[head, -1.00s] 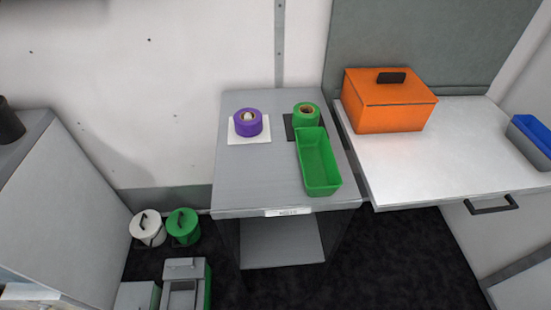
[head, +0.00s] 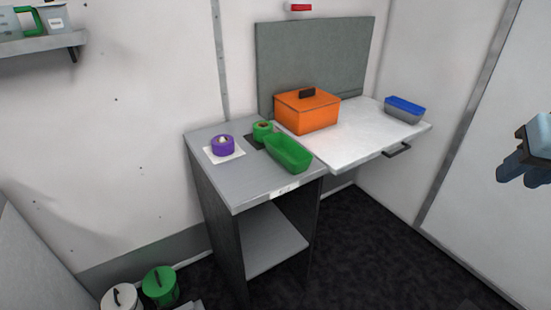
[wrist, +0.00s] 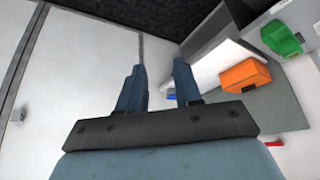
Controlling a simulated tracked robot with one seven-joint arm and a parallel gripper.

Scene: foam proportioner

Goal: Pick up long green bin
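The long green bin (head: 289,153) sits on the grey stand (head: 260,189), near its right side, with its open top up. It also shows in the wrist view (wrist: 281,38) at the upper right. My gripper (wrist: 157,72) is open, its two fingers apart with nothing between them. In the head view part of my arm's end (head: 525,160) shows at the right edge, well away from the bin.
A green tape roll (head: 263,130) touches or nearly touches the bin's far end. A purple roll (head: 223,145) lies on a white square to the left. An orange box (head: 308,111) and a blue-topped bin (head: 404,109) stand on the white table (head: 362,133).

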